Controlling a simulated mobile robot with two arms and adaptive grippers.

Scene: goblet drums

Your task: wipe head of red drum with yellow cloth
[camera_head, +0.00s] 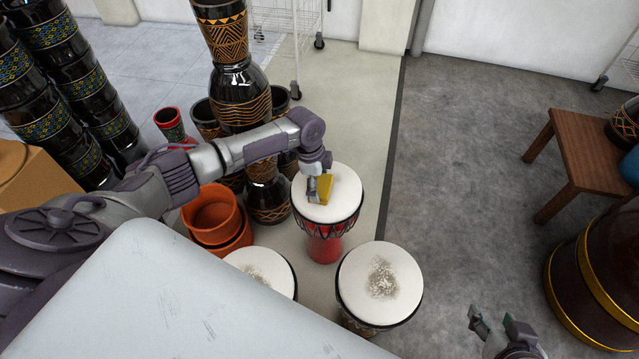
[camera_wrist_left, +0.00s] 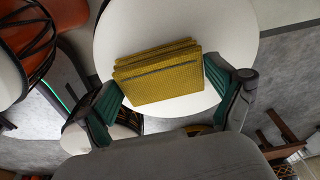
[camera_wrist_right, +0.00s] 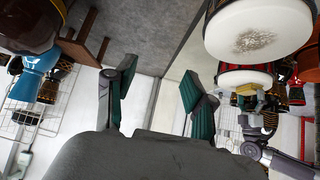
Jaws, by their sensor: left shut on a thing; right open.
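The red drum (camera_head: 324,249) stands upright with a white head (camera_head: 344,192) and a dark rim. The yellow cloth (camera_head: 325,187), folded into a thick pad, is in my left gripper (camera_head: 319,190) at the drum head. In the left wrist view the cloth (camera_wrist_left: 158,74) sits between the green-padded fingers of my left gripper (camera_wrist_left: 168,95), with the white head (camera_wrist_left: 222,30) behind it. I cannot tell whether the cloth touches the head. My right gripper (camera_head: 497,333) is open and empty at the lower right, over the floor; its fingers (camera_wrist_right: 160,92) are spread in the right wrist view.
Two drums with dark smudges on their white heads stand nearer: one right (camera_head: 381,284), one left (camera_head: 262,270). Orange pots (camera_head: 213,217) and a tall patterned drum stack (camera_head: 241,95) stand beside my left arm. A wooden stool (camera_head: 575,150) is at right. Grey floor (camera_head: 470,170) is clear.

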